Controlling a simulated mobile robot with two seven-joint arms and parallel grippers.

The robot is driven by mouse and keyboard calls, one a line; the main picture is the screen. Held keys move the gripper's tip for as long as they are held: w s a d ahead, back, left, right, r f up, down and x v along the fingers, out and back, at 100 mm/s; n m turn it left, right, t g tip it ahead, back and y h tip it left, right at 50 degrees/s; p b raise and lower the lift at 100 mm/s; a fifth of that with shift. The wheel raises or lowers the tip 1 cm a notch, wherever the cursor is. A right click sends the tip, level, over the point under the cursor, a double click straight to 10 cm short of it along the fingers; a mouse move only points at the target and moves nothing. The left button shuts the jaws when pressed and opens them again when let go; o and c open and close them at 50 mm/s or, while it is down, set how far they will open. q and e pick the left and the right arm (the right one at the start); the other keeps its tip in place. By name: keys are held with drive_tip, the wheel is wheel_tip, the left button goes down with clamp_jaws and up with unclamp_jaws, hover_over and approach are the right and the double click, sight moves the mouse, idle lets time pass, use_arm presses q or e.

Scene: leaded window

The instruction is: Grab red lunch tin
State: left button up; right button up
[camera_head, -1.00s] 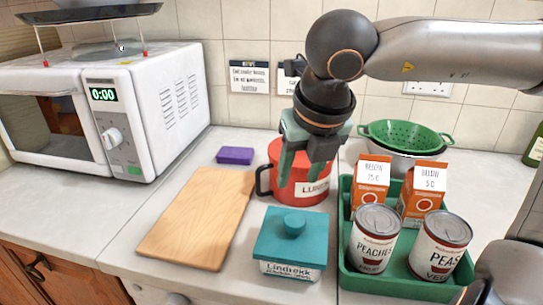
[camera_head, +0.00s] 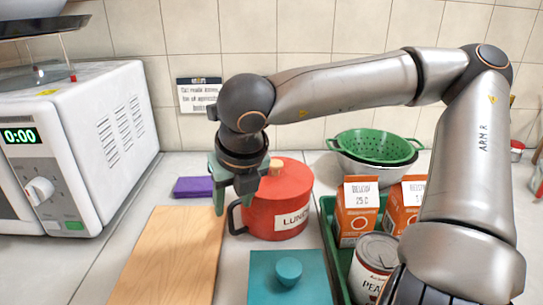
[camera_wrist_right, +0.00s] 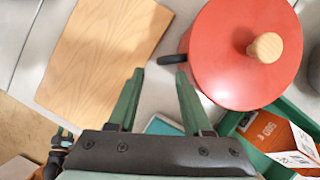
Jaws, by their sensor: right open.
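The red lunch tin (camera_head: 278,203) stands upright on the counter in the head view, with a wooden knob on its lid, a white label and a dark handle on its left. In the right wrist view the tin (camera_wrist_right: 225,60) is at the upper right, its dark handle (camera_wrist_right: 174,59) pointing left. My right gripper (camera_head: 231,207) is open and hangs at the tin's handle side. In the right wrist view the open fingers (camera_wrist_right: 160,76) point toward the handle, which lies just beyond the right fingertip; nothing shows between them. My left gripper is not in view.
A wooden board (camera_head: 168,255) lies to the left, with a purple block (camera_head: 193,187) behind it. A teal-lidded container (camera_head: 289,277) stands in front of the tin. A green tray (camera_head: 327,215) with cartons and a can is close on the right. A green colander (camera_head: 375,146) is behind.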

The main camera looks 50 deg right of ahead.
sight(231, 215)
drive_tip(key=x, duration=0.6)
clamp_jaws()
drive_tip(key=shift+r, duration=0.1)
idle(1.2)
